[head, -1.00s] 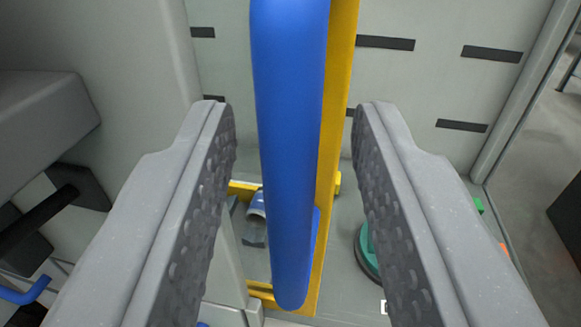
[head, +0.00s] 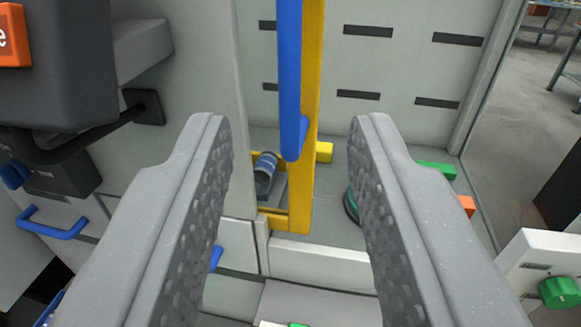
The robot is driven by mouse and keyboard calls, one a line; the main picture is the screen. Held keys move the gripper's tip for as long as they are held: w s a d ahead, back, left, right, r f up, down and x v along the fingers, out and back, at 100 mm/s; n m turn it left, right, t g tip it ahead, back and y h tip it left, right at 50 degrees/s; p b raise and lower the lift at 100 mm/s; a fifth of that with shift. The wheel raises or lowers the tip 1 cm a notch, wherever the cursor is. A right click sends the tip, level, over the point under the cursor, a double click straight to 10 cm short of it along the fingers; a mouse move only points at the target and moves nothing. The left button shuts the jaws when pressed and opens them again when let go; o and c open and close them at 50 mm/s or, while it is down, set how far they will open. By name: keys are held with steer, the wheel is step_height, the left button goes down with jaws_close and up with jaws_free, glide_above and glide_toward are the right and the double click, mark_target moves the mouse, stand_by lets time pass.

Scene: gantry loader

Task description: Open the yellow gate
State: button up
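The yellow gate (head: 301,190) stands upright just right of the picture's centre, seen nearly edge-on, with its lower bar running to the left. A blue vertical handle (head: 290,85) is mounted on its near side; its top is cut off by the picture's edge. My gripper (head: 290,125) is open, with one padded finger on each side of the picture. The handle's lower end shows between the fingers, farther off, and neither finger touches it.
Behind the gate is a pale slotted wall (head: 395,65). A blue cylindrical part (head: 265,165) lies behind the gate's lower bar. A green round object (head: 351,205) is partly hidden by the right finger. A dark machine housing (head: 55,70) and a blue drawer handle (head: 50,225) are at left.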

steer(key=shift+s, duration=0.2)
steer(key=n+y+p, duration=0.4)
steer(key=y+p, duration=0.2)
steer(key=y, duration=0.1)
glide_toward(295, 82)
steer(key=shift+g, duration=0.5)
steer(key=x, duration=0.7)
steer(key=r+x, duration=0.1)
steer(key=x, duration=0.2)
steer(key=shift+w, duration=0.4)
jaws_close()
steer(key=shift+f, duration=0.1)
